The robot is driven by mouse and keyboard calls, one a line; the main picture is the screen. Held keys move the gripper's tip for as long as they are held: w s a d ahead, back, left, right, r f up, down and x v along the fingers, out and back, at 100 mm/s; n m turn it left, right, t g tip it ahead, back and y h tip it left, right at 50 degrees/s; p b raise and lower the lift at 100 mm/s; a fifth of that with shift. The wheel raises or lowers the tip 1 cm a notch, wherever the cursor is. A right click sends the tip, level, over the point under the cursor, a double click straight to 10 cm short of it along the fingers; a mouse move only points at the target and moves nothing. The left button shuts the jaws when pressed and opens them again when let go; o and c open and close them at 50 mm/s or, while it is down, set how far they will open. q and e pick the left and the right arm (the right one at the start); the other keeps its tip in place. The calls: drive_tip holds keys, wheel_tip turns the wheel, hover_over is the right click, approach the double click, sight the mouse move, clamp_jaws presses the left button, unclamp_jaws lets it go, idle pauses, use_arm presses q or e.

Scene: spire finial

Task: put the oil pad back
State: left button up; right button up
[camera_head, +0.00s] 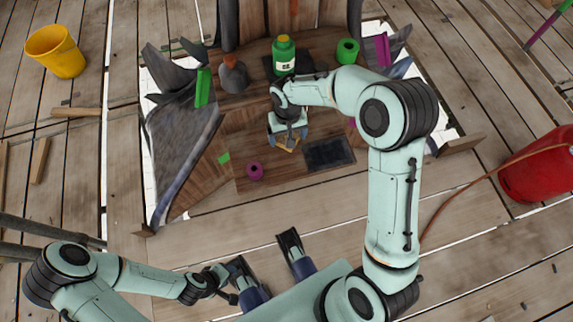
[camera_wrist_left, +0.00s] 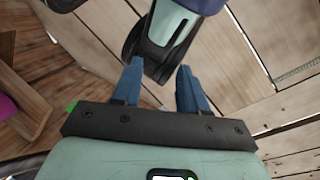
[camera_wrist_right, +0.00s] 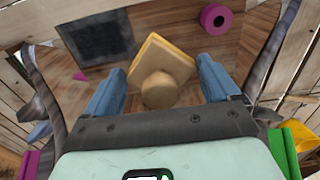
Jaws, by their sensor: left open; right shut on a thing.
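The oil pad, a yellowish square block with a round tan knob, shows in the right wrist view (camera_wrist_right: 172,62) between the blue fingers of my right gripper (camera_wrist_right: 160,85). My right gripper is shut on it. In the head view the pad (camera_head: 288,146) shows just below the right gripper (camera_head: 287,136), over the wooden deck, left of a dark rectangular tray or mat (camera_head: 328,153). I cannot tell whether the pad touches the deck. My left gripper (camera_wrist_left: 155,88) is open and empty, low in the head view, away from the deck.
A green bottle (camera_head: 284,58) stands behind the right gripper, with a grey cone-shaped thing (camera_head: 233,75) to its left and a green ring (camera_head: 348,50) to its right. A magenta ring (camera_head: 255,171) lies at the deck's front. A yellow bucket (camera_head: 55,52) and red container (camera_head: 540,165) stand outside.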

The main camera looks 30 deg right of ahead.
sight(287, 166)
wheel_tip(287, 166, down, 19)
drive_tip(key=b, duration=0.4)
drive_tip(key=shift+r, duration=0.15)
use_arm(q)
drive_tip(key=w+a+f+t+y, duration=0.1)
drive_tip(key=w+a+f+t, duration=0.1)
drive_tip(key=w, duration=0.4)
wheel_tip(287, 166, down, 3)
drive_tip(key=shift+w+a+r+n, duration=0.15)
drive_tip(key=shift+a+n, duration=0.15)
drive_tip(key=shift+a, duration=0.25)
use_arm(e)
drive_tip(key=o, duration=0.5)
drive_tip(key=shift+o, duration=0.8)
use_arm(q)
drive_tip(key=shift+g+h, duration=0.3)
drive_tip(key=shift+g, duration=0.3)
drive_tip(key=s+r+p, duration=0.1)
drive_tip(key=s+d+r+p, duration=0.1)
drive_tip(key=s, duration=0.1)
drive_tip(key=s+d+r+p, duration=0.1)
drive_tip(key=shift+s, duration=0.15)
use_arm(e)
wheel_tip(287, 166, up, 12)
